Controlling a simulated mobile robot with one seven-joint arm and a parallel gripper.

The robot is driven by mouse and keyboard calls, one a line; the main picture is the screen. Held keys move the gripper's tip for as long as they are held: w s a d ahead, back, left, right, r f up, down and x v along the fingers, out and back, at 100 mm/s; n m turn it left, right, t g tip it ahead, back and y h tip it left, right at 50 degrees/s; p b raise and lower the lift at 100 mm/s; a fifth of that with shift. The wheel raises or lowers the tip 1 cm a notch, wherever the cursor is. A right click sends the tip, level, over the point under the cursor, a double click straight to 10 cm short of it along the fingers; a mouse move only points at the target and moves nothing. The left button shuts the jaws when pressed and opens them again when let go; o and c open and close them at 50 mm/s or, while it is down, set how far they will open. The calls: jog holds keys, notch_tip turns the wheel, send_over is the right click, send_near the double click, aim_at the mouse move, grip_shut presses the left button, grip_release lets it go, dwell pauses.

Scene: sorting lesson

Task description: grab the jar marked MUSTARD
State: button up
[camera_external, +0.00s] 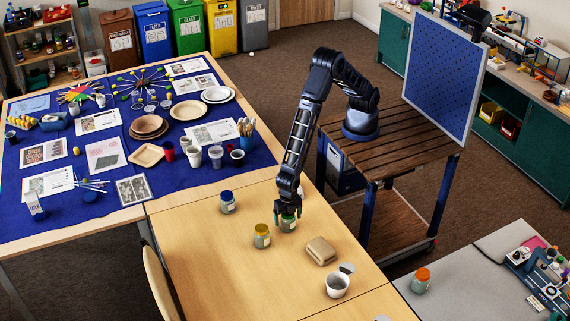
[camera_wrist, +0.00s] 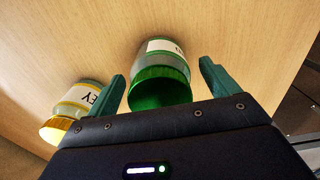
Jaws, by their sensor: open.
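A glass jar with a green lid (camera_external: 288,225) stands on the light wood table, under my gripper (camera_external: 288,207). In the wrist view the green-lidded jar (camera_wrist: 160,88) lies between the two teal fingers of my open gripper (camera_wrist: 163,72), with a gap on each side. Its white label shows only a last letter that looks like D; the rest is hidden. A yellow-lidded jar (camera_external: 262,237) stands just left of it; in the wrist view this jar (camera_wrist: 78,108) shows a label ending in EY, outside the left finger. I cannot read a whole MUSTARD label.
A blue-lidded jar (camera_external: 228,204) stands further left on the wood table. A tan packet (camera_external: 321,251), a grey disc (camera_external: 347,268) and a white cup (camera_external: 338,287) lie to the right. An orange-lidded jar (camera_external: 420,282) is on the grey table. The wood table's front is clear.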

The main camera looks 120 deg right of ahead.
jog(key=c, duration=1.2)
jog(key=shift+r, duration=0.1)
